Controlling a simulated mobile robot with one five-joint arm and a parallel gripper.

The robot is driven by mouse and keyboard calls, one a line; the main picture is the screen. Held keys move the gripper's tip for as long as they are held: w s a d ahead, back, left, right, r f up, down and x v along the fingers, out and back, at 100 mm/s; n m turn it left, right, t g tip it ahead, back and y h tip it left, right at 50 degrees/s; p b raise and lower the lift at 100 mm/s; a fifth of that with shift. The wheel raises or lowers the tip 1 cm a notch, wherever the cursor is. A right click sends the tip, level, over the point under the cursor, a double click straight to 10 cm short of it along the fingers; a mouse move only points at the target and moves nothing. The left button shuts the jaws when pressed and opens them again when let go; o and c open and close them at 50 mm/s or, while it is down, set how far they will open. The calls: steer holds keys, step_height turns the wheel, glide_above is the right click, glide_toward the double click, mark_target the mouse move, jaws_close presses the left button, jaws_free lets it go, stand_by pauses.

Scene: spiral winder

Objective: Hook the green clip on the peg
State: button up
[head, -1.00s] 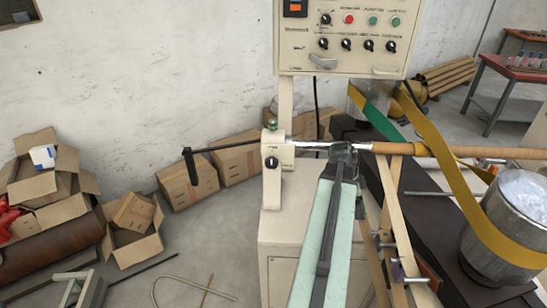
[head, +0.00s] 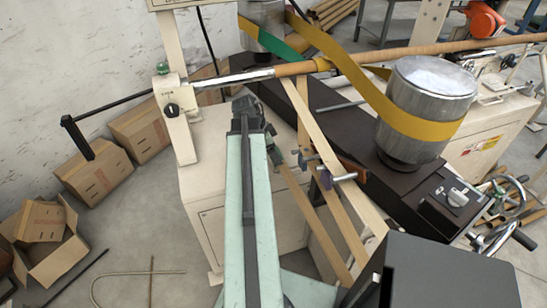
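My pale green arm reaches up the middle of the head view, with my dark gripper (head: 245,104) at its far end, just below the steel shaft. The fingertips are small and dark, so I cannot tell whether they are open or shut, or holding anything. I cannot make out a clearly green clip. Small clamp-like parts (head: 308,157) with metal bars sit on the wooden slats (head: 335,215), right of my arm. I cannot tell which part is the peg; a thin grey rod (head: 340,105) sticks out over the dark bed.
A steel shaft (head: 232,79) runs into a long brown tube (head: 420,48). A yellow belt (head: 355,85) wraps a metal drum (head: 425,105) at right. A cream bracket (head: 173,115) with a black crank handle stands left. Cardboard boxes (head: 95,170) lie on the floor at left.

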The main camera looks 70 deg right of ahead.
steer(key=shift+f, duration=0.1)
steer(key=o, duration=1.3)
steer(key=p+v, duration=0.7)
steer(key=v, duration=0.1)
steer(key=shift+s+d, duration=0.3)
steer(key=shift+d, duration=0.05)
